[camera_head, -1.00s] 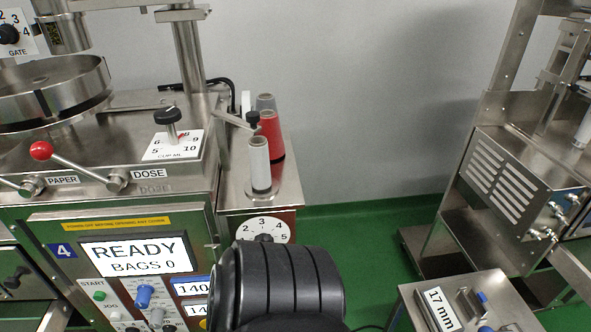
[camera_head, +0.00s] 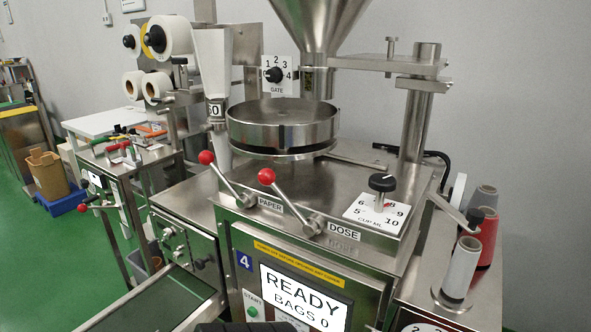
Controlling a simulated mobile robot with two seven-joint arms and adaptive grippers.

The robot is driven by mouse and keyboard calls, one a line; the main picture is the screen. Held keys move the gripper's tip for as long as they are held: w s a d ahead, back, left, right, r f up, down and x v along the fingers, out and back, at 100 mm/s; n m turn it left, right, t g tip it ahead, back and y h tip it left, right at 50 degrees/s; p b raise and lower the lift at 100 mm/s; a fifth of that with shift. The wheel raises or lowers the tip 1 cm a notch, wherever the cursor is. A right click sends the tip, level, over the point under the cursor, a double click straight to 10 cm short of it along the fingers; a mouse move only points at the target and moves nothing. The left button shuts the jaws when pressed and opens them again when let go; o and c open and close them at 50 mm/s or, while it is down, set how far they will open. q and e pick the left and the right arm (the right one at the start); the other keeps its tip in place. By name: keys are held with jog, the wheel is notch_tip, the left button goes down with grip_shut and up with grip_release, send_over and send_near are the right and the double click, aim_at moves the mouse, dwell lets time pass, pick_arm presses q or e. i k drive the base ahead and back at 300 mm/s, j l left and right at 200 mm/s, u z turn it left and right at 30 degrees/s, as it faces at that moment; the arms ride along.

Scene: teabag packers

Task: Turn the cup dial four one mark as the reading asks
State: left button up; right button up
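The cup dial is a black knob (camera_head: 382,183) on a post above a white square plate (camera_head: 376,212) marked CUP ML, with numbers from 5 to 10 visible. A small red mark shows on the plate under the knob, and the knob hides part of the scale. The machine carries a blue number 4 label (camera_head: 244,261). Its screen (camera_head: 303,295) reads READY, BAGS 0. A dark rounded part of my own body shows at the bottom edge. Neither gripper is in view.
Two red-balled levers, PAPER (camera_head: 207,158) and DOSE (camera_head: 267,177), stand left of the dial. A GATE dial (camera_head: 275,75) sits behind the round pan (camera_head: 283,125). Thread spools (camera_head: 461,268) stand to the right. A steel post (camera_head: 416,120) rises behind the dial.

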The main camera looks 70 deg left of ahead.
aim_at(382, 183)
jog(key=i+u, duration=0.1)
jog(key=u, duration=1.75)
